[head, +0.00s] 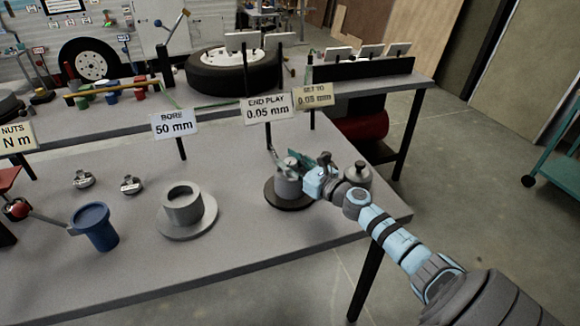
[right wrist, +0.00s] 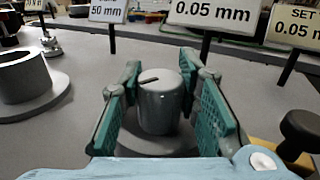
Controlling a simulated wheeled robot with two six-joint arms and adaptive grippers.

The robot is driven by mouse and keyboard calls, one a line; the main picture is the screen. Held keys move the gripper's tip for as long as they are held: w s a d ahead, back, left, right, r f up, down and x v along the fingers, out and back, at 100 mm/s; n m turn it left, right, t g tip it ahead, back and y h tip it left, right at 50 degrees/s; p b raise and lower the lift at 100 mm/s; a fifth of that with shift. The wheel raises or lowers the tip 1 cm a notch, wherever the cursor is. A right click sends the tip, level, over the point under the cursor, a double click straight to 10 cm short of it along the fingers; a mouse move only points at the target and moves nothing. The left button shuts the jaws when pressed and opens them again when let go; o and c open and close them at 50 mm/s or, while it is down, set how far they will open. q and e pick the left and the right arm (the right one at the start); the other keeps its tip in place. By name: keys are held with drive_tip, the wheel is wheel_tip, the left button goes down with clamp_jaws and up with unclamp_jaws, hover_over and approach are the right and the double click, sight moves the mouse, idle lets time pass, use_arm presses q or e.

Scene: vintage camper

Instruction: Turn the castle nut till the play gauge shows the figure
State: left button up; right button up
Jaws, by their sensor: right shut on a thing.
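The grey cylindrical nut (right wrist: 160,100) stands upright on a dark round base (head: 288,203) near the table's right end, with a dark line on its top face. My right gripper (head: 308,175) comes in from the right and is shut on it, with a teal finger pad on either side in the right wrist view. The END PLAY sign (head: 268,108) reads 0.05 mm. The SET TO sign (head: 312,95) behind it appears to read 0.05, partly cut off in the right wrist view. My left gripper is not in view.
A grey ring on a round plate (head: 187,225) stands left of the nut, under a BORE 50 mm sign (head: 174,123). A blue cup (head: 95,227) is farther left. A dark knob-topped piece (head: 357,175) stands close right of my gripper. The table's front middle is clear.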

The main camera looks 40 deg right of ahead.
sight(290, 160)
idle(0.4)
drive_tip(key=o, duration=1.2)
wheel_tip(290, 160, up, 10)
drive_tip(key=shift+r, duration=0.1)
drive_tip(key=shift+a, duration=0.1)
